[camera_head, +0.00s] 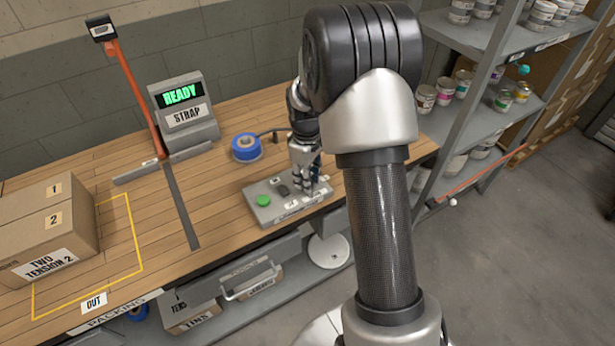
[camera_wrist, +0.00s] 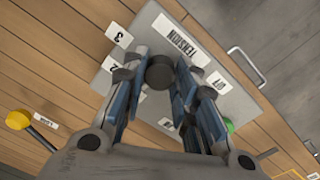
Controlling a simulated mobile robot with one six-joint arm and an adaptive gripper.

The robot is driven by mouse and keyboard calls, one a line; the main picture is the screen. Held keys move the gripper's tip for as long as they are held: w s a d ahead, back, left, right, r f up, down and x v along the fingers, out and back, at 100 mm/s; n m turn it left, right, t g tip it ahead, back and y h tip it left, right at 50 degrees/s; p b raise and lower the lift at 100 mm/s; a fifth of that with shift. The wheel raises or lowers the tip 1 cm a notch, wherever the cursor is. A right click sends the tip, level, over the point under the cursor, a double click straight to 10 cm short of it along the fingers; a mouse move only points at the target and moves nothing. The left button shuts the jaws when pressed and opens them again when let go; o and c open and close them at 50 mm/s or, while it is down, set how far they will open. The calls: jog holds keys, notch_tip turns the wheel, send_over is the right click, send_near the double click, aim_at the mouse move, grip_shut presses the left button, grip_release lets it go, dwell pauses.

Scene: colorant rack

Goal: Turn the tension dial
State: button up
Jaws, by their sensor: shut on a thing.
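The tension dial (camera_wrist: 160,72) is a dark round knob on a grey control panel (camera_wrist: 145,28). In the wrist view my gripper (camera_wrist: 160,76) is shut on the dial, one finger on each side. The panel is labelled TENSION, with tags 3, 2 and OFF around the dial; another tag is partly covered by a finger. In the head view the panel (camera_head: 262,214) lies on the bench's front right, and my gripper (camera_head: 309,180) reaches down to its right end. The dial is hidden there. A green button (camera_head: 263,200) is at the panel's left end.
A strap machine (camera_head: 184,112) with a READY screen stands behind, with an orange lever (camera_head: 135,85) at its left. A blue tape roll (camera_head: 246,148) sits behind the panel. A shelf of tins (camera_head: 480,75) stands right.

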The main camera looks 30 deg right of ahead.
jog(key=c, duration=0.4)
jog(key=shift+o, duration=0.2)
jog(key=shift+m, duration=0.4)
jog(key=m+p, duration=0.2)
jog(key=m, duration=0.1)
jog(key=shift+r+m, duration=0.1)
jog(key=shift+m, duration=0.2)
jog(key=shift+m+p, duration=0.75)
jog(key=shift+m, duration=1.45)
jog(key=shift+w, duration=0.1)
jog(key=o, duration=1.1)
